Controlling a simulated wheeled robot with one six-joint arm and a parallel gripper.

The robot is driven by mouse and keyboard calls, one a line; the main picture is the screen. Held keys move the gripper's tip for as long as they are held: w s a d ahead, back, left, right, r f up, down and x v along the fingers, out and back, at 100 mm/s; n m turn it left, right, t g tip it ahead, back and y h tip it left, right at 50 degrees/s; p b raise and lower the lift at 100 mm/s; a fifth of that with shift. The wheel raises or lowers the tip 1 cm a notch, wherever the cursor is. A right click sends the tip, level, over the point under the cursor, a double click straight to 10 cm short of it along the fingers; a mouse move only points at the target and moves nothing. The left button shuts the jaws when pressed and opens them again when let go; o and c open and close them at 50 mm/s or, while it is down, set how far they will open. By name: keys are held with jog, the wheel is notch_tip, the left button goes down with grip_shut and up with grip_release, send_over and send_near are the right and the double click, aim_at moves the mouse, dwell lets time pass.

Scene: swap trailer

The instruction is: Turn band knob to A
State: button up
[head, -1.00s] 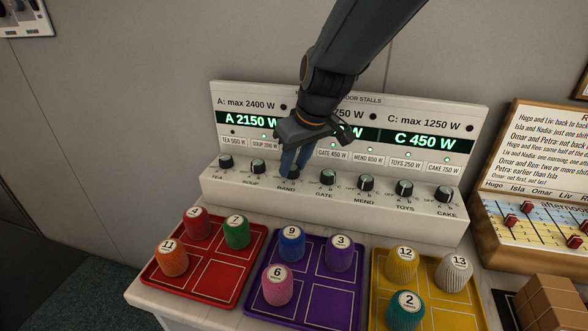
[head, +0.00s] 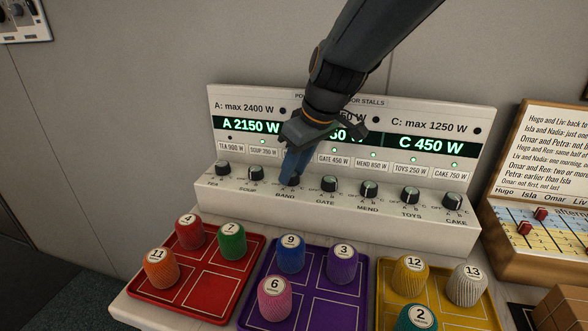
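The white power panel (head: 225,200) has a row of black knobs along its lower ledge. The band knob (head: 292,181) is third from the left, above the label BAND, and is partly hidden by my gripper. My gripper (head: 293,172) points down with its blue fingers at the band knob, seemingly around it; the gap between the fingers is not clear. The knob's pointer direction is hidden. The display (head: 240,124) reads A 2150 W and C 450 W; the middle reading is partly covered by my arm.
The soup knob (head: 249,172) and gate knob (head: 329,184) stand close on either side. In front lie a red tray (head: 205,283), a purple tray (head: 320,287) and a yellow tray (head: 455,308) with numbered cylinders. A schedule board (head: 540,150) stands at the right.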

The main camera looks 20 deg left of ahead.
jog(key=o, duration=0.4)
jog(key=shift+r, duration=0.1)
jog(key=v, duration=0.7)
jog(key=shift+d+r, duration=0.15)
jog(key=shift+r, duration=0.1)
